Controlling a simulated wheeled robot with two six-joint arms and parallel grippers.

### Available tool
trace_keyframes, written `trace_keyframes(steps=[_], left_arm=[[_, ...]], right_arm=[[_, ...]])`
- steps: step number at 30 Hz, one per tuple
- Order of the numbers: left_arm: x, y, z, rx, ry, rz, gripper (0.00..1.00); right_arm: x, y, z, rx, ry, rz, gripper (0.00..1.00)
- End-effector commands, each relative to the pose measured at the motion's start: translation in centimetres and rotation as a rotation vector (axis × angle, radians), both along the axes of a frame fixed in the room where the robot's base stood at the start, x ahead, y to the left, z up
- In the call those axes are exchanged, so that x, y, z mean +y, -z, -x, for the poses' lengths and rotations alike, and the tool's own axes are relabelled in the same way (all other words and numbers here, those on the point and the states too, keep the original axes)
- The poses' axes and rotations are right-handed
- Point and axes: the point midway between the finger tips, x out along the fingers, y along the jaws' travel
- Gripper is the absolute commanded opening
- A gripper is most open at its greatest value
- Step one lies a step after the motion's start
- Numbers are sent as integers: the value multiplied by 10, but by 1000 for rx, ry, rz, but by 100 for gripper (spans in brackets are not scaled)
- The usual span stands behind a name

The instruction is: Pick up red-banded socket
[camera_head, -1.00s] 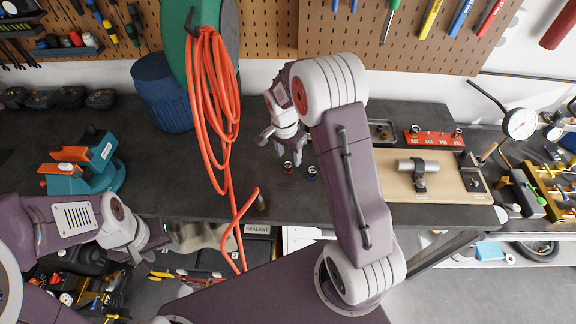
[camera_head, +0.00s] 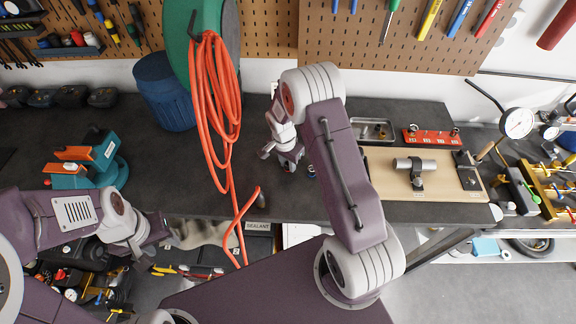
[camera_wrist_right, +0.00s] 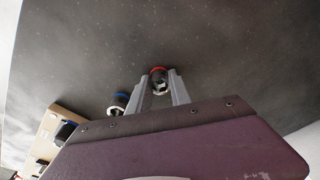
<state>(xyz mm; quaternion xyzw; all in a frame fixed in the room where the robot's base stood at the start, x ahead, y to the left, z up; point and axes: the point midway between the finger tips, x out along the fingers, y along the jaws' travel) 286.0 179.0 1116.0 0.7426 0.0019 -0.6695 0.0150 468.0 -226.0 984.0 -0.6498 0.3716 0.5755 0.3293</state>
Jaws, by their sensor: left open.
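The red-banded socket (camera_wrist_right: 158,80) stands on the dark bench top in the right wrist view, its red ring at the far edge. It is between the two fingers of my right gripper (camera_wrist_right: 160,86), with a finger close on each side. I cannot tell whether they press on it. In the head view my right gripper (camera_head: 281,160) is low at the bench top and hides the red-banded socket. My left gripper (camera_head: 162,232) is open and empty near the bench's front edge, far to the left.
A blue-banded socket (camera_wrist_right: 118,103) stands just left of the fingers in the right wrist view; it also shows in the head view (camera_head: 311,171). An orange hose (camera_head: 212,110) hangs to the left. A wooden board (camera_head: 382,183) with a clamped cylinder lies to the right.

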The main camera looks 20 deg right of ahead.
Motion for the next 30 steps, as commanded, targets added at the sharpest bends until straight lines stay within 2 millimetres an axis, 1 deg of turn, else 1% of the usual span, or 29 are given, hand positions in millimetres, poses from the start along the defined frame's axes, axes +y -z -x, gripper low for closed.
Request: trace_keyframes(steps=[8,11,14,17,18,23,27,30], left_arm=[[0,0,0,0,0,0,46],[0,3,0,0,0,0,46],[0,8,0,0,0,0,46],[0,14,0,0,0,0,46],[0,17,0,0,0,0,46],[0,25,0,0,0,0,46],[0,33,0,0,0,0,46],[0,36,0,0,0,0,46]], right_arm=[[0,-1,0,-1,0,-1,0],[0,-5,-1,-1,0,0,0],[0,-16,-1,-4,0,0,0],[0,-35,-2,-7,0,0,0],[-3,-42,-2,-7,1,1,0],[-41,-62,2,-4,7,1,0],[-73,-82,6,-5,6,1,0],[-94,-95,7,-4,5,1,0]])
